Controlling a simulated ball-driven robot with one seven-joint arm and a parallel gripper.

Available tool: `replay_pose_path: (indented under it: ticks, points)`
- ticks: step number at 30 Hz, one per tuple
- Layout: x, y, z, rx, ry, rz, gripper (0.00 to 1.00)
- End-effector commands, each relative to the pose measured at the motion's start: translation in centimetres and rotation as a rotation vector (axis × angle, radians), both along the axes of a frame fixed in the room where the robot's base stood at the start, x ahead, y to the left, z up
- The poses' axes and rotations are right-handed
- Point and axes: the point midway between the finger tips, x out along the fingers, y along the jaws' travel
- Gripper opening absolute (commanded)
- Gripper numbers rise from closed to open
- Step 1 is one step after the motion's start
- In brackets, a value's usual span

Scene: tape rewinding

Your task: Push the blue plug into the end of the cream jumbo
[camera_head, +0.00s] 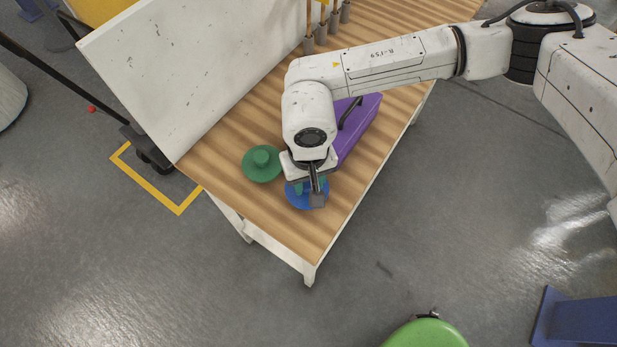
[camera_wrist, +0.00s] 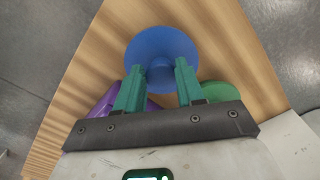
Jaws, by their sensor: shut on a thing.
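The blue plug (camera_head: 298,199), a wide disc with a round knob, is at the near end of the wooden bench (camera_head: 312,236). My gripper (camera_head: 318,188) is over it, shut on its knob. In the wrist view, the green fingers of my gripper (camera_wrist: 160,72) stand on either side of the knob, with the blue disc (camera_wrist: 160,45) beyond the fingertips. I cannot tell whether the disc touches the bench top. I cannot clearly make out a cream jumbo; only part of a pale rounded thing (camera_head: 9,98) shows at the head view's left edge.
A green plug (camera_head: 262,160) lies just left of the blue one. A purple case (camera_head: 364,122) with a dark handle lies behind my gripper. A white panel (camera_head: 180,70) stands along the bench's left side. A green rounded thing (camera_head: 426,334) is at the bottom; floor between is clear.

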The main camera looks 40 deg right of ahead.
Motion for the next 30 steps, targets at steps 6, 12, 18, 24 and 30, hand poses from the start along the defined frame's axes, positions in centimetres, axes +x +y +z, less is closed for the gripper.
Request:
replay_pose_path:
  ticks: [6, 12, 18, 24, 30]
  points:
    - [0.00, -0.02, -0.38, -0.001, -0.001, 0.001, 0.21]
    - [-0.02, 0.00, -0.43, 0.000, 0.000, 0.000, 0.45]
    - [-0.02, 0.00, -0.43, 0.000, 0.000, 0.000, 0.63]
    - [-0.02, 0.00, -0.42, 0.000, 0.000, 0.000, 0.63]
    - [-0.06, 0.05, -0.18, 0.002, 0.002, -0.002, 0.63]
